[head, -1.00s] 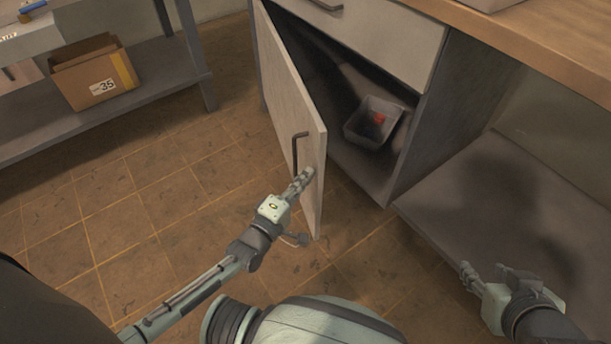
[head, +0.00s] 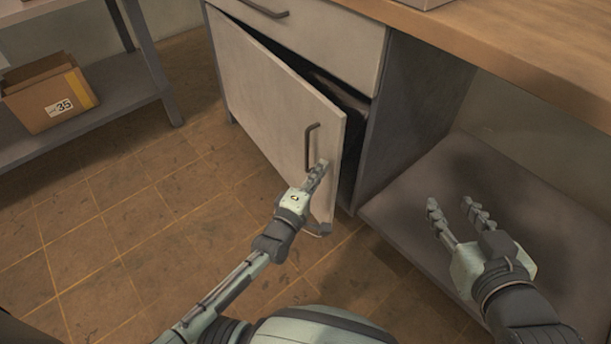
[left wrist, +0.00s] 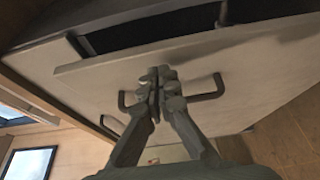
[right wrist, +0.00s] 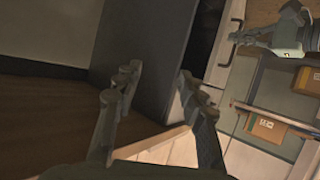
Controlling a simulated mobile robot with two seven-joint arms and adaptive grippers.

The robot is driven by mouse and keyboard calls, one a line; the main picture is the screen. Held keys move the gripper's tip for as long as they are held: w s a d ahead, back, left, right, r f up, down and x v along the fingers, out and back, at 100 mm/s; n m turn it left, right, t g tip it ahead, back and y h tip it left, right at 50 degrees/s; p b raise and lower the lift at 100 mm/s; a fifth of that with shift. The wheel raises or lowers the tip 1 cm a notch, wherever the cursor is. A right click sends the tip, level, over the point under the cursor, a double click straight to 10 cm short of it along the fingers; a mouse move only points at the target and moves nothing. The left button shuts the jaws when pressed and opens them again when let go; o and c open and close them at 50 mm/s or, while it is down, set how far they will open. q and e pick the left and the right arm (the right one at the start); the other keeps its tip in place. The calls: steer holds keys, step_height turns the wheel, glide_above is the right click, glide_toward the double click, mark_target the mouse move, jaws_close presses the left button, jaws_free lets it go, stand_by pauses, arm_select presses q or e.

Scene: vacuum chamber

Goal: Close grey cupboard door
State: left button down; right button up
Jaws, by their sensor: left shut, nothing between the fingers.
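The grey cupboard door (head: 262,105) is hinged on its left side and stands partly open, with a dark gap along its top and right edge. Its dark bar handle (head: 309,147) is near the free edge. My left gripper (head: 320,168) is shut and empty, its fingertips at the door's outer face just right of the handle. In the left wrist view the shut fingers (left wrist: 158,82) lie against or close to the door panel (left wrist: 100,90). My right gripper (head: 455,207) is open and empty, above the low shelf right of the cupboard.
A grey drawer front (head: 315,40) sits above the door, under a wooden worktop (head: 500,45). The low grey shelf (head: 420,180) is right of the cupboard. A rack with a cardboard box (head: 48,100) stands at left. The tiled floor between is clear.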

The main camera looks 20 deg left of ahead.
mark_target(336, 131)
arm_select(q)
steer(key=shift+w+d+r, duration=0.1)
steer(key=shift+w+d, duration=0.8)
steer(key=shift+d, duration=0.05)
arm_select(e)
steer(key=shift+w+a+r+t+y, duration=0.25)
steer(key=shift+a+r+t, duration=0.15)
steer(key=shift+r, duration=0.25)
steer(key=shift+w+a+r+t+y, duration=0.15)
steer(key=shift+a+r+t+y, duration=0.15)
steer(key=shift+a+r, duration=0.25)
steer(key=shift+d+r, duration=0.1)
arm_select(q)
steer(key=shift+r, duration=0.1)
step_height(336, 131, up, 10)
steer(key=shift+f, duration=0.1)
steer(key=shift+s, duration=0.1)
arm_select(e)
steer(key=shift+s, duration=0.1)
